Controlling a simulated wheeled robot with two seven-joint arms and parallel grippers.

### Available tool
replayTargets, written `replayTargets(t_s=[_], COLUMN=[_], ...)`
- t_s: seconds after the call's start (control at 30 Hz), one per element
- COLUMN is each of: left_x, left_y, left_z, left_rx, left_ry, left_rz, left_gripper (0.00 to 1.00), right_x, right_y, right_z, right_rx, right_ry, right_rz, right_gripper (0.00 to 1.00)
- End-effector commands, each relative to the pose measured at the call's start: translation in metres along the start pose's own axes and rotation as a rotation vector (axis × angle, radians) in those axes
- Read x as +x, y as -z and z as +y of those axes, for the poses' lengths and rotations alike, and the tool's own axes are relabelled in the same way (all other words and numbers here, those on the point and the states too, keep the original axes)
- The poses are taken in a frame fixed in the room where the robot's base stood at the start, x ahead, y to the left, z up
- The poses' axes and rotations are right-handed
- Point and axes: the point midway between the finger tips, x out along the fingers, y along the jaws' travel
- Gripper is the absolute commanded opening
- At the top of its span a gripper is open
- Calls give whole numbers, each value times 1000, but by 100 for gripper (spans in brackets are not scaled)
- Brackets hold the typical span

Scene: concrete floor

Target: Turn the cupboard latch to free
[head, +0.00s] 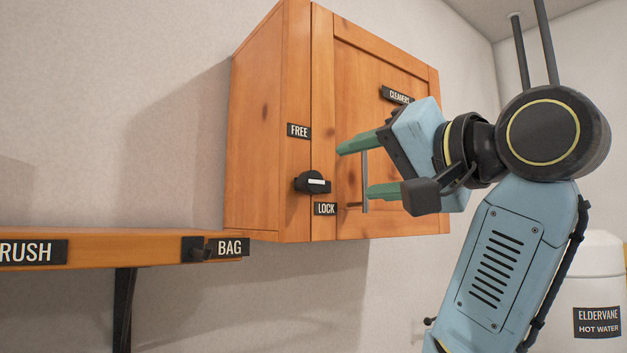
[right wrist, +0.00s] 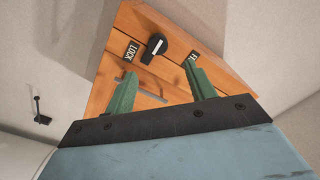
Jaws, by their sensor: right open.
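The cupboard latch is a black knob (head: 313,183) with a white mark, on the wooden cupboard's front (head: 268,150). The mark lies roughly level in the head view. A FREE label (head: 299,131) is above the knob and a LOCK label (head: 325,209) just below right. The knob also shows in the right wrist view (right wrist: 155,47), beyond my fingertips. My right gripper (head: 356,170) is open and empty, with green fingers, right of the knob and apart from it. It also shows in the right wrist view (right wrist: 160,72). My left gripper is not in view.
A grey bar handle (head: 365,182) on the cupboard door lies between my right fingers in the head view. A wooden shelf (head: 150,247) with BRUSH and BAG labels is at lower left. A white hot water tank (head: 597,275) stands at right. Space before the knob is clear.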

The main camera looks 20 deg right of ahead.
Motion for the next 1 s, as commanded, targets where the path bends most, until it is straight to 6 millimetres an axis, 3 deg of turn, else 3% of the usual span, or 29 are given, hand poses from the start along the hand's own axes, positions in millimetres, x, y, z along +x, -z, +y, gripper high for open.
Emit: replayTargets(t_s=[0.13, 0.4, 0.6, 1.0], left_x=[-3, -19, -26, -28], left_y=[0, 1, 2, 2], left_z=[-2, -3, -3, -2], left_rx=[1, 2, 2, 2], left_ry=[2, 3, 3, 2], left_rz=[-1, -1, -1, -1], left_gripper=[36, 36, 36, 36], right_x=[14, 75, 105, 119], right_y=[-4, -2, -2, -3], right_z=[1, 2, 2, 3], right_rx=[5, 1, 1, 0], right_ry=[-6, -12, -9, -8], right_rz=[-15, -12, -9, -7], right_gripper=[55, 55, 55, 55])
